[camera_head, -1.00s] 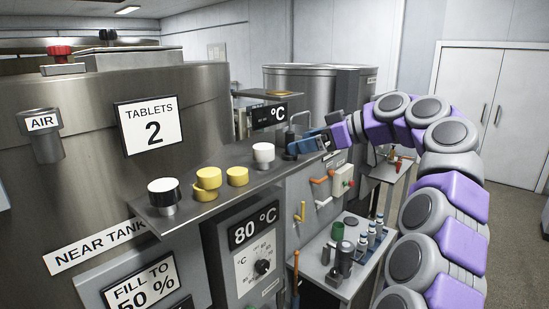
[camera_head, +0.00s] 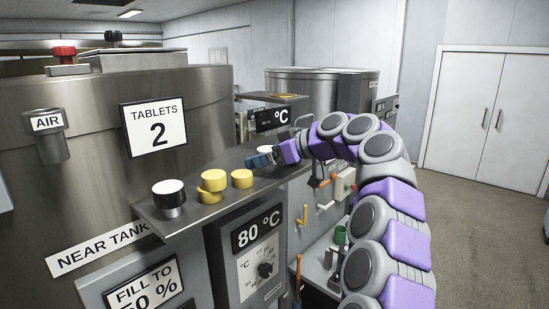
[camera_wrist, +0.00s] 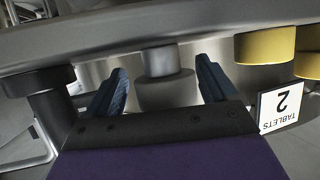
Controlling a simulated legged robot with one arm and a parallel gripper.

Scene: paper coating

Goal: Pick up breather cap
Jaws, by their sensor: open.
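No label marks the breather cap; the piece at my gripper is a small pale-topped cap on a metal stem. In the wrist view, which is upside down, this cap (camera_wrist: 165,93) stands between my two fingers, with a gap on each side. My gripper (camera_wrist: 160,88) is open around it and the cap still stands on the shelf. In the head view my gripper (camera_head: 262,160) is at the far part of the metal shelf (camera_head: 215,202); it hides most of the cap, and only a bit of its pale top (camera_head: 266,149) shows.
Two yellow caps (camera_head: 241,179) and (camera_head: 212,182) stand nearer on the shelf, then a white-topped black knob (camera_head: 168,196). A dark post-like piece (camera_wrist: 38,82) is on the other side of my gripper. The large steel tank (camera_head: 85,110) rises behind the shelf.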

